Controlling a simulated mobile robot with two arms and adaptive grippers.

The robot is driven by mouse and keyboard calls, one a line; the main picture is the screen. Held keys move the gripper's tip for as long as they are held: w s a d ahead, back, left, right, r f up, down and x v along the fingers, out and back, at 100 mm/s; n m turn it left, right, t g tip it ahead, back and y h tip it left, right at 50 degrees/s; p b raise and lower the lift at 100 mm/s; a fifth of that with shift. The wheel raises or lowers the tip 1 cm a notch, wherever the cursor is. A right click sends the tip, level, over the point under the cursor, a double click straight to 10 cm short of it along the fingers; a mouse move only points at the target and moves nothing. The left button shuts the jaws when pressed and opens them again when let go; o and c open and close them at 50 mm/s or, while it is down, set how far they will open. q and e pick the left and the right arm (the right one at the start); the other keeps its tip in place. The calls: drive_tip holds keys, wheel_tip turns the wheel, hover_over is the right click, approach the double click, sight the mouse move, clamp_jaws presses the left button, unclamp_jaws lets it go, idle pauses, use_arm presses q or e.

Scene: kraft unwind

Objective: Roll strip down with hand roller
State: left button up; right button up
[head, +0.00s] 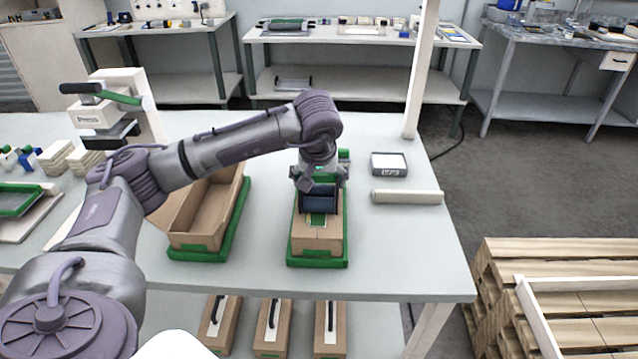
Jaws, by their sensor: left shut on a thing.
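My left gripper (318,177) reaches down over a closed cardboard box (318,240) at the middle of the table. It is shut on the hand roller, whose dark blue drum (319,197) sits over the top of the box. I cannot tell whether the drum touches the box. A strip (316,221) with a green part shows on the box top just in front of the drum; the rest of it is hidden under the roller and gripper. The box stands in a green tray (318,263). My right gripper is not in view.
An open cardboard box (200,237) in another green tray stands to the left, under my arm. A small grey device (388,164) and a pale tube (407,197) lie to the right. A white post (421,70) rises at the back right. The table's front right is clear.

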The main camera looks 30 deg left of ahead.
use_arm(q)
drive_tip(key=shift+w+a, duration=0.45)
drive_tip(key=shift+w, duration=0.35)
drive_tip(key=shift+w+a+f, duration=0.1)
drive_tip(key=shift+w+a, duration=0.2)
drive_tip(key=shift+w, duration=0.1)
drive_tip(key=shift+w+a, duration=0.45)
drive_tip(key=shift+w, duration=0.3)
drive_tip(key=shift+w+a, duration=0.4)
drive_tip(key=shift+w, duration=0.2)
drive_tip(key=shift+w+a, duration=0.35)
drive_tip(key=shift+w, duration=0.25)
